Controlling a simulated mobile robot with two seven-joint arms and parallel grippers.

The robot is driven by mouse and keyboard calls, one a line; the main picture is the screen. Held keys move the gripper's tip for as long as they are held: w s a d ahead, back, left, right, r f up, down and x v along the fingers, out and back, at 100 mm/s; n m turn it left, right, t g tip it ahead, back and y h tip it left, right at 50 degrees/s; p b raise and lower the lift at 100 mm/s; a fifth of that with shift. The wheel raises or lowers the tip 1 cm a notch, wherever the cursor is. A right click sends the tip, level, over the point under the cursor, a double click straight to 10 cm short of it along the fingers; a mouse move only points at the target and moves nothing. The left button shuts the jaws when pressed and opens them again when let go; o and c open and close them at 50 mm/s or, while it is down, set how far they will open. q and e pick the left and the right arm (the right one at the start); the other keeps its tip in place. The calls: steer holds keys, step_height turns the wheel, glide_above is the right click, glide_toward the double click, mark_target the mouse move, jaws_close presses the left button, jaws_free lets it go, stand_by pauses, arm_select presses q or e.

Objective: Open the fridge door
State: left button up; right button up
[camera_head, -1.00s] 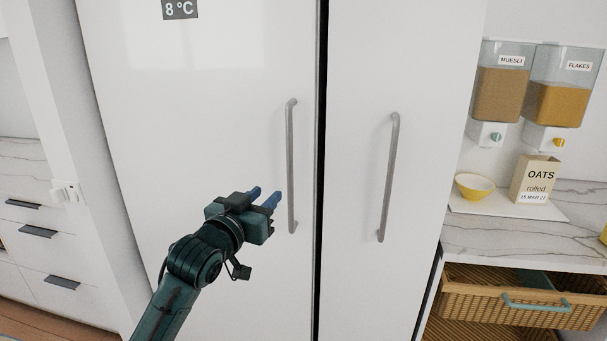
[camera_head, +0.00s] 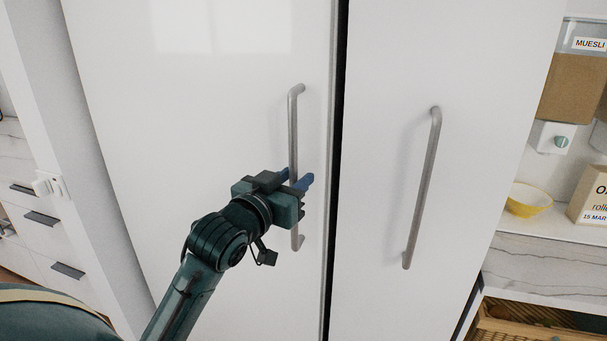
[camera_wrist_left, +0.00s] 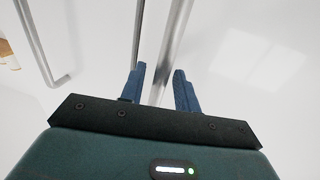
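The tall white left door (camera_head: 190,110) stands beside a white right door (camera_head: 385,60), with a dark narrow gap between them. Both look shut. The left door has a vertical grey bar handle (camera_head: 293,125) near its right edge. My left gripper (camera_head: 297,178) is at the lower half of this handle. In the left wrist view, the handle (camera_wrist_left: 176,40) passes between the two blue fingers of my left gripper (camera_wrist_left: 160,88), with space visible on both sides. The fingers are open around the bar. My right gripper is not in view.
The right door has its own bar handle (camera_head: 424,190). To the right are a muesli dispenser (camera_head: 575,85), a yellow bowl (camera_head: 528,199) and an oats box (camera_head: 594,195) above a wicker drawer (camera_head: 540,325). White drawers (camera_head: 45,235) with dark handles stand at the far left.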

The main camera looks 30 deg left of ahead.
arm_select(q)
steer(key=shift+w, duration=0.15)
steer(key=shift+c, duration=0.4)
jaws_close()
